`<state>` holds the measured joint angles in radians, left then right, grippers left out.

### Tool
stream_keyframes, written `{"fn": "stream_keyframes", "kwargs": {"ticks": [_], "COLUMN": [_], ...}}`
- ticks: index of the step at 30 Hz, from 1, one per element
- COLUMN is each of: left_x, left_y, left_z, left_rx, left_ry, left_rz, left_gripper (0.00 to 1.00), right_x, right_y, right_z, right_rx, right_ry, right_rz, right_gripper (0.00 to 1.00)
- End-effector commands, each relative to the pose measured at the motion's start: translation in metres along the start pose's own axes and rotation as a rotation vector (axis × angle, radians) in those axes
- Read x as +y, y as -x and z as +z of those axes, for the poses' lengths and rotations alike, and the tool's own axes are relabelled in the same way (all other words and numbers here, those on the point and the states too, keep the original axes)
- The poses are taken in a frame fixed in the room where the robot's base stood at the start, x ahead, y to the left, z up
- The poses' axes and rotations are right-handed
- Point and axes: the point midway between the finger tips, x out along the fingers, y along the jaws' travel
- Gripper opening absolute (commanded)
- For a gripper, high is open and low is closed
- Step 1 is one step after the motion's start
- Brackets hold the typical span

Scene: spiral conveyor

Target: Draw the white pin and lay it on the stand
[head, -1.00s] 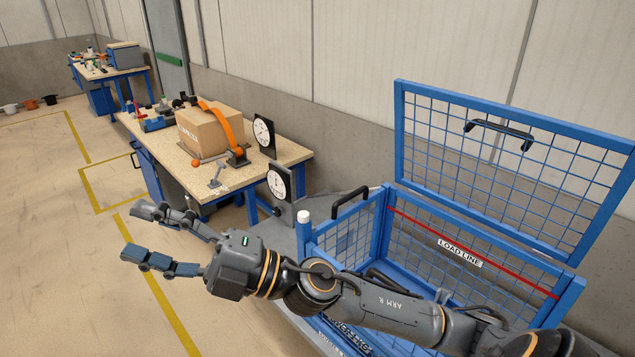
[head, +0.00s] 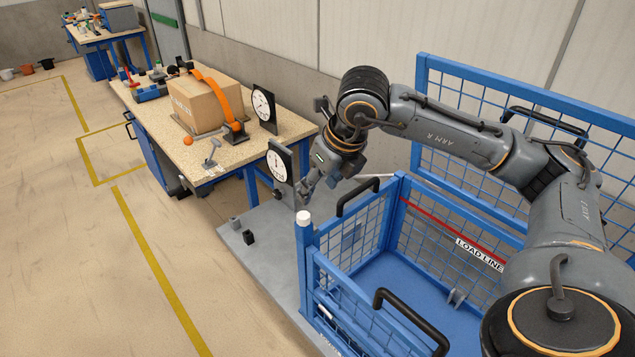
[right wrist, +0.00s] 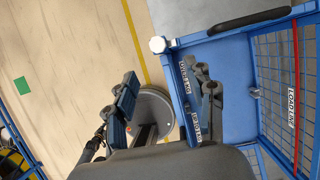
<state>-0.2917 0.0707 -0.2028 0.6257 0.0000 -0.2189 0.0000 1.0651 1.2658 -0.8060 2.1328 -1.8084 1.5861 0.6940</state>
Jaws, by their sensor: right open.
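The white pin shows as a white round head (head: 303,217) on top of the blue corner post of the wire cage. It also shows in the right wrist view (right wrist: 158,44), just beyond the gap between the fingertips. My right gripper (head: 322,180) is open and empty, pointing down above and slightly right of the pin, apart from it. Its two fingers also show in the right wrist view (right wrist: 160,72). A small grey block (head: 235,224) and a black block (head: 249,237) stand on the grey platform left of the pin; I cannot tell whether they form the stand. My left gripper is not in view.
The blue wire cage (head: 312,277) has black handles and a raised mesh lid (head: 455,95). A workbench (head: 225,150) with a strapped carton (head: 205,103) stands behind, with two dials at its right. The grey platform (head: 275,262) has bare room left of the cage.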

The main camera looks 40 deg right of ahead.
Motion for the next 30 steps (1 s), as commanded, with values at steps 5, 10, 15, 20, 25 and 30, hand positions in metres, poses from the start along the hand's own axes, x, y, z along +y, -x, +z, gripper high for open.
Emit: {"fn": "stream_keyframes", "kwargs": {"ticks": [5, 10, 15, 20, 25, 30], "left_x": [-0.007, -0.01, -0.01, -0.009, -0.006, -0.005], "left_y": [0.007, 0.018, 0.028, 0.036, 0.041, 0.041], "left_z": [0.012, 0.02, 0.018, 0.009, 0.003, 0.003], "left_rx": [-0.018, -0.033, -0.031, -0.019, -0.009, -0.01], "left_ry": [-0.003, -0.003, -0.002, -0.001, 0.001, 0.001], "left_rz": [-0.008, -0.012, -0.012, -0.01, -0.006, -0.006], "left_gripper": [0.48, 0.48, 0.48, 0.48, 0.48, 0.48], "right_x": [-0.001, 0.0, 0.001, 0.001, 0.0, 0.0], "right_y": [-0.017, -0.049, -0.082, -0.11, -0.129, -0.136], "right_z": [0.0, -0.001, -0.001, -0.001, 0.0, 0.0], "right_rx": [0.005, 0.007, 0.006, 0.004, 0.002, 0.001], "right_ry": [-0.001, 0.0, 0.002, 0.002, 0.0, 0.001], "right_rz": [-0.002, 0.0, 0.001, 0.002, 0.001, 0.001], "right_gripper": [0.54, 0.54, 0.54, 0.54, 0.54, 0.54]}}
